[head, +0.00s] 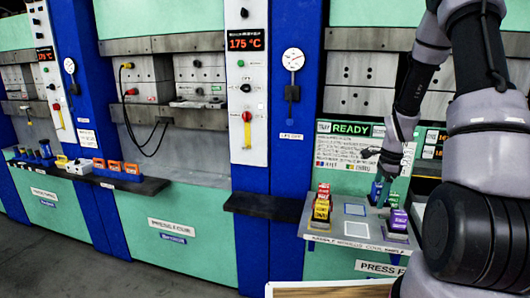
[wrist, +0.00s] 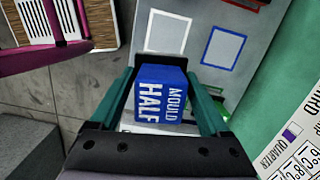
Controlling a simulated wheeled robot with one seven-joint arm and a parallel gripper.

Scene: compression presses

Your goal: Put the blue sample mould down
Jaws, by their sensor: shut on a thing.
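The blue sample mould (wrist: 160,93), with white "MOULD HALF" lettering, sits between the teal fingers of my gripper (wrist: 163,108) in the wrist view. The fingers press on its two sides. In the head view my gripper (head: 381,191) is low over the back right part of the grey sample shelf (head: 330,237); the mould is mostly hidden there. A white patch shows just below the mould in the wrist view. I cannot tell whether the mould touches the shelf. A blue-outlined square (wrist: 222,47) lies empty beside it.
Yellow and red moulds (head: 321,203) stand at the shelf's left, a purple mould (head: 398,221) at its right front. An outlined square (head: 355,230) between them is bare. The green READY panel (head: 345,150) rises behind. A wooden-edged board (head: 330,290) is in front.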

